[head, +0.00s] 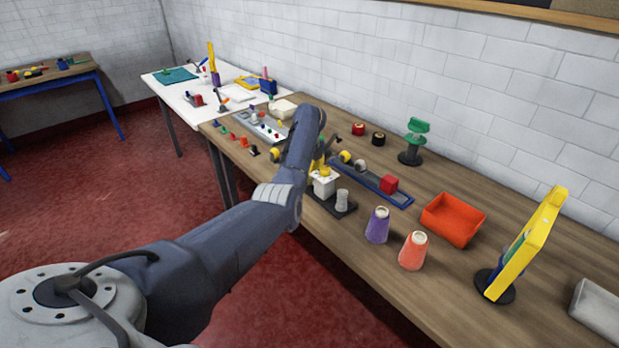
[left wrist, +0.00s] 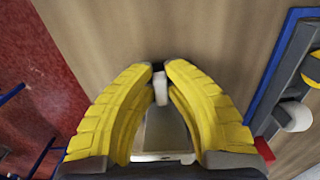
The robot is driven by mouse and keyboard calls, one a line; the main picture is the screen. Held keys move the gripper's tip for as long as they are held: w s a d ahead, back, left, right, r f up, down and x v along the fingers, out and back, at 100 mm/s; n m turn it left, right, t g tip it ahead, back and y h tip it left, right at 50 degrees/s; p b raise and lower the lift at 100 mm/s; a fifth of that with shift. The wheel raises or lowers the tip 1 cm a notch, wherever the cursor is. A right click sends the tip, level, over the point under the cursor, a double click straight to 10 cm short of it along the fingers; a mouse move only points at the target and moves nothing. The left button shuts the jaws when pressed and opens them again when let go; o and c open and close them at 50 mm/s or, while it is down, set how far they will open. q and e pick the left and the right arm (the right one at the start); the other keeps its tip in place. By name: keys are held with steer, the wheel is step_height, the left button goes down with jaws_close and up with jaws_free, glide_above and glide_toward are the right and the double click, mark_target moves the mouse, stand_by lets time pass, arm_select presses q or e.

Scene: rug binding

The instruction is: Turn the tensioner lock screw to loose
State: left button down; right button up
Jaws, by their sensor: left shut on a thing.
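My left gripper (left wrist: 160,72) is shut, its yellow fingertips close together around a small white piece (left wrist: 160,90) in the left wrist view. I take this piece to be the tensioner lock screw, though the fingers hide much of it. In the head view the left gripper (head: 323,166) points down over a white block (head: 325,187) on a dark base plate (head: 333,204). A pale grey spool-like cylinder (head: 342,200) stands on the same plate. The screw's setting cannot be read. My right gripper is not in view.
A blue-edged rail (head: 372,186) with a red block (head: 389,184) lies just behind the gripper. A purple cone (head: 377,225), an orange cone (head: 412,251) and an orange tray (head: 453,219) stand to the right. The table's front edge is close to the base plate.

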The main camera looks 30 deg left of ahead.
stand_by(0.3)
arm_select(q)
steer(key=n, duration=0.3)
steer(key=shift+s, duration=0.15)
steer(key=shift+s+n, duration=0.15)
steer(key=shift+n, duration=0.75)
steer(key=c, duration=1.4)
jaws_free()
steer(key=shift+r, duration=0.1)
step_height(320, 180, up, 12)
